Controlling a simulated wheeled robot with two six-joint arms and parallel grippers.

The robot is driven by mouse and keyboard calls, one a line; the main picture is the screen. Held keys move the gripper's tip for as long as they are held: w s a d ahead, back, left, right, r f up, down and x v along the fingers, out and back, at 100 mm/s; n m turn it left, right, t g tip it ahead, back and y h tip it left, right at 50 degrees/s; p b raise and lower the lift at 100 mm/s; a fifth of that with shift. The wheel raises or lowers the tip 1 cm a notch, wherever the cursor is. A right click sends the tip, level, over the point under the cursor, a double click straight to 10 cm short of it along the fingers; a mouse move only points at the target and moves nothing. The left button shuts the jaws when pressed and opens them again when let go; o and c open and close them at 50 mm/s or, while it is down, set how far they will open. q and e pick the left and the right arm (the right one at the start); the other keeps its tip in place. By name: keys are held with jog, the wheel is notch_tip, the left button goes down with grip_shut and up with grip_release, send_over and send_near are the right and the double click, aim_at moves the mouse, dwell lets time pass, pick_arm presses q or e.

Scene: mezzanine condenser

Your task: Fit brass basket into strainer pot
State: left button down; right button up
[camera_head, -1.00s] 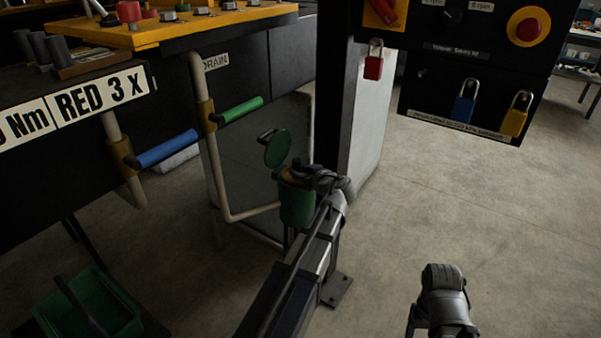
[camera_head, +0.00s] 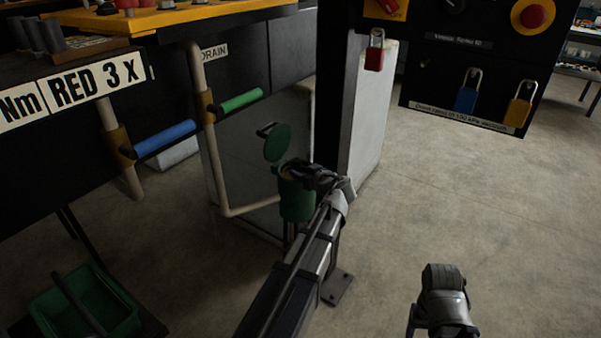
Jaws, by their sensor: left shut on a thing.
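The green strainer pot (camera_head: 297,204) stands upright in the middle of the view, with its round green lid (camera_head: 277,143) swung up at the back left. My left gripper (camera_head: 301,173) is at the pot's mouth, reaching over it from the right. It is shut on the brass basket (camera_head: 290,173), of which only a small brass-coloured patch shows at the pot's top. The gripper hides the rest, so I cannot tell how deep the basket sits. My right arm shows at the bottom right, but its fingers are not seen.
Pipes with a blue-handled valve (camera_head: 165,139) and a green-handled valve (camera_head: 241,100) stand left of the pot. A dark post and panel with padlocks (camera_head: 466,95) rise behind to the right. A green crate (camera_head: 112,318) is at the lower left. Floor at right is clear.

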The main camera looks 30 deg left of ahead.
pick_arm(q)
jog(key=shift+f, duration=0.25)
jog(key=shift+c, duration=2.3)
grip_release()
jog(key=p+v, duration=0.2)
jog(key=v, duration=0.6)
jog(key=s+d+f+m+g+h, duration=0.3)
jog(key=s+d+f+m+h, duration=0.15)
jog(key=s+d, duration=0.45)
jog(key=s+d+f+m+g+h, duration=0.25)
jog(key=s+d+f+m, duration=0.3)
jog(key=d, duration=0.45)
jog(key=s+d+f+m+g+h, duration=0.2)
jog(key=s+d+f+m+h, duration=0.3)
jog(key=s+d, duration=0.4)
notch_tip(320, 180, up, 28)
jog(key=w+y+p, duration=0.1)
jog(key=p, duration=2.6)
jog(key=shift+d+m+p, duration=0.3)
jog(key=shift+d, duration=0.05)
